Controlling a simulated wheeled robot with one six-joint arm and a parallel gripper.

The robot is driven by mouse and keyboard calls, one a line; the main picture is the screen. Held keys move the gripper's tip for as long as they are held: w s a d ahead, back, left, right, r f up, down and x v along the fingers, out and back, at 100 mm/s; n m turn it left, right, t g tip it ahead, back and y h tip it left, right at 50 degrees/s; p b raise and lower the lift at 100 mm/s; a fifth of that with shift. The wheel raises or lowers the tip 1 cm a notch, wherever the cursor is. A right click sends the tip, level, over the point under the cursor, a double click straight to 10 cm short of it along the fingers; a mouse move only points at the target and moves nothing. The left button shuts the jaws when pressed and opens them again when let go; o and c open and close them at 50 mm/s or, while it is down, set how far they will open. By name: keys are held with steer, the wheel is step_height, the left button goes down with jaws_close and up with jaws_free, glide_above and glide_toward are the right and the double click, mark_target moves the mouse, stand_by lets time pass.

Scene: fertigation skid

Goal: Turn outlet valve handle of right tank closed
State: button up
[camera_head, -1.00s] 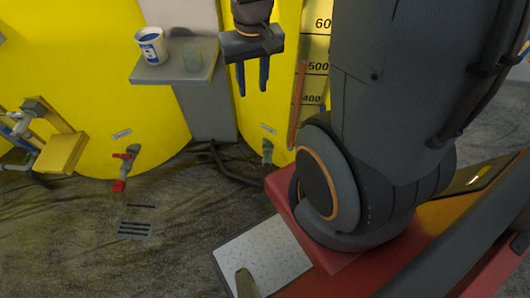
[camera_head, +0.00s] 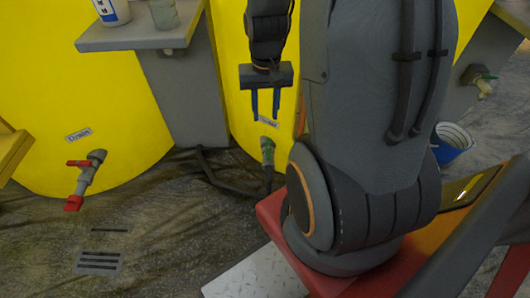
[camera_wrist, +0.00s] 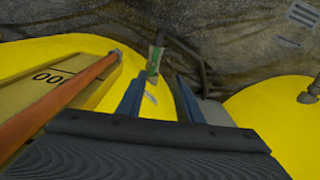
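The right yellow tank (camera_head: 232,85) stands behind my gripper and is partly hidden by my arm. Its outlet valve (camera_head: 268,152) sits low on the front and has a green handle. It also shows in the wrist view as a green handle (camera_wrist: 155,60) just beyond my fingertips. My gripper (camera_head: 265,116) points down above the valve, its two blue fingers apart. In the wrist view my gripper (camera_wrist: 160,78) is open and empty, with the valve roughly between the finger lines. It does not appear to touch the valve. The handle's exact angle is too small to tell.
The left yellow tank (camera_head: 70,90) has a red-handled drain valve (camera_head: 86,175). A grey shelf (camera_head: 140,36) holding containers juts out between the tanks. A dark hose (camera_head: 225,184) lies below the green valve. A bucket (camera_head: 450,143) and another tap (camera_head: 483,83) are at right.

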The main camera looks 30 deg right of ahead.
steer(key=m+b, duration=0.1)
steer(key=b, duration=0.6)
glide_toward(269, 148)
steer(key=shift+w+f+b, duration=0.1)
steer(key=shift+f+b, duration=1.05)
steer(key=shift+f, duration=0.8)
steer(key=shift+w+f+b, duration=0.15)
steer(key=shift+f+b, duration=1)
steer(key=shift+f, duration=0.8)
steer(key=shift+c, duration=0.5)
jaws_close()
